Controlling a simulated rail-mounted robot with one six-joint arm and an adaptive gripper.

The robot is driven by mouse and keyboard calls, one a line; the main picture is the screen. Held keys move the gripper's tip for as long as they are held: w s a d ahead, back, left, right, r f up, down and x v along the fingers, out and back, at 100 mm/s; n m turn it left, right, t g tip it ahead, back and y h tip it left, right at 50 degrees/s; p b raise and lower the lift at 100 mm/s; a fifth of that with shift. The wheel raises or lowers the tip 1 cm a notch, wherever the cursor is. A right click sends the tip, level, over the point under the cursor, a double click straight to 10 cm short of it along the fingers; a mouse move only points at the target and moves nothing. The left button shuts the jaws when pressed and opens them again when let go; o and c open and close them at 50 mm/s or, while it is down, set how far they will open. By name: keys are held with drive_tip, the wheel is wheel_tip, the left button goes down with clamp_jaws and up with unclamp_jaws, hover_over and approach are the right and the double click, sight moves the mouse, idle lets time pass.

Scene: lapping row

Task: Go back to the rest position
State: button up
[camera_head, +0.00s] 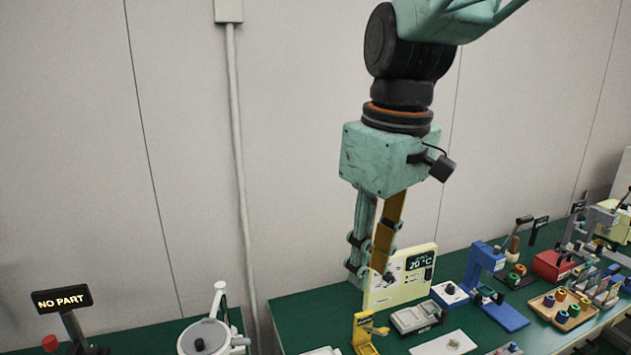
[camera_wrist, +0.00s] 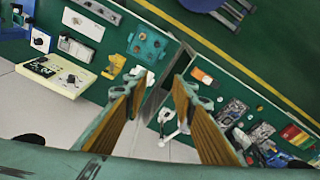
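My gripper (camera_head: 370,272) hangs fingers down, high above the green bench (camera_head: 290,310) in the head view. Its two fingers stand apart. In the wrist view the gripper (camera_wrist: 164,85) also shows its fingers spread with tan inner pads, and nothing is held between them. Beyond the fingertips lies the gap between two green bench tops. A cream panel with a black 20 °C display (camera_head: 418,262) stands behind and just right of the fingers in the head view. The fingers look clear of everything.
A yellow stand (camera_head: 363,335), a grey device (camera_head: 417,316) and a blue press (camera_head: 484,264) are on the bench. A wooden tray (camera_head: 546,309) holds coloured parts at right. A white lever device (camera_head: 205,338) and a NO PART sign (camera_head: 61,299) stand at left.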

drive_tip(key=s+d+m+t, duration=0.1)
drive_tip(key=s+d+m, duration=0.1)
drive_tip(key=s+d, duration=0.2)
drive_tip(key=s+d+m+t, duration=0.1)
drive_tip(key=s+d+m, duration=0.2)
drive_tip(key=s, duration=0.7)
drive_tip(key=s+d+f+m, duration=0.1)
drive_tip(key=s+d+m, duration=0.2)
drive_tip(key=s+d, duration=0.2)
drive_tip(key=shift+s+t+h+b, duration=0.35)
drive_tip(key=shift+s+t+h, duration=0.05)
drive_tip(key=shift+s, duration=0.65)
drive_tip(key=shift+o, duration=0.4)
drive_tip(key=shift+w, duration=0.1)
idle(0.3)
